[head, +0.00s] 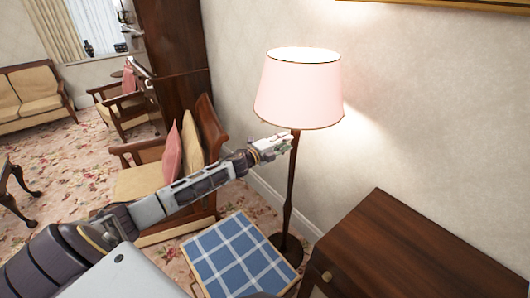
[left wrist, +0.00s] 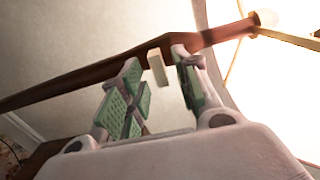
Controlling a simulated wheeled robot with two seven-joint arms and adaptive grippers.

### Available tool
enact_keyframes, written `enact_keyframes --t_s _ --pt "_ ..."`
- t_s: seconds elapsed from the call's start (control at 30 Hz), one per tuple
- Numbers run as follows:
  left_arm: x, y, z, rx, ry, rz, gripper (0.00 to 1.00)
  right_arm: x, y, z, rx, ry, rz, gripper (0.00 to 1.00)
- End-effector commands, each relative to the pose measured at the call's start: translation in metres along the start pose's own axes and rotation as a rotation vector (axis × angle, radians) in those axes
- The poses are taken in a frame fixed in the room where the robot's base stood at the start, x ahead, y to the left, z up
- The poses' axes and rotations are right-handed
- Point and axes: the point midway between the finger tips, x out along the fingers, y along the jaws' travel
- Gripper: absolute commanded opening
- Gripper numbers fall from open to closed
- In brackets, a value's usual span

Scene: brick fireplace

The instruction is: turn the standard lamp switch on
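The standard lamp has a pink shade (head: 298,90) that glows brightly, and a dark wooden pole (head: 291,185) on a round base. My left gripper (head: 283,142) is at the upper pole, just under the shade. In the left wrist view, its green-padded fingers (left wrist: 160,90) are apart, with a gap between them. The pole (left wrist: 75,84) runs diagonally beyond the fingers. A small pale block (left wrist: 157,67), apparently the switch, shows at the pole between the fingertips. I cannot tell whether a finger touches it. My right gripper is not in view.
A dark wooden cabinet (head: 420,250) stands right of the lamp. A stool with a blue checked top (head: 235,258) is below my left arm. A wooden armchair with cushions (head: 172,150) stands behind the arm. The wall is close behind the lamp.

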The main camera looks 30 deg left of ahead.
Motion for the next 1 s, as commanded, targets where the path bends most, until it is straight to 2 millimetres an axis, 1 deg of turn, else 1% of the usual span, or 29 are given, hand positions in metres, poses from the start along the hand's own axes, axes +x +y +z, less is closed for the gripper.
enact_keyframes --t_s 0.2,1.0 --pt "-0.014 0.001 -0.001 0.0 0.002 0.001 0.32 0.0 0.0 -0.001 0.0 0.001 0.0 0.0" --pt "-0.061 0.001 -0.001 0.0 0.002 0.001 0.32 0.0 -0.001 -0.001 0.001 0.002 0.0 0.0"
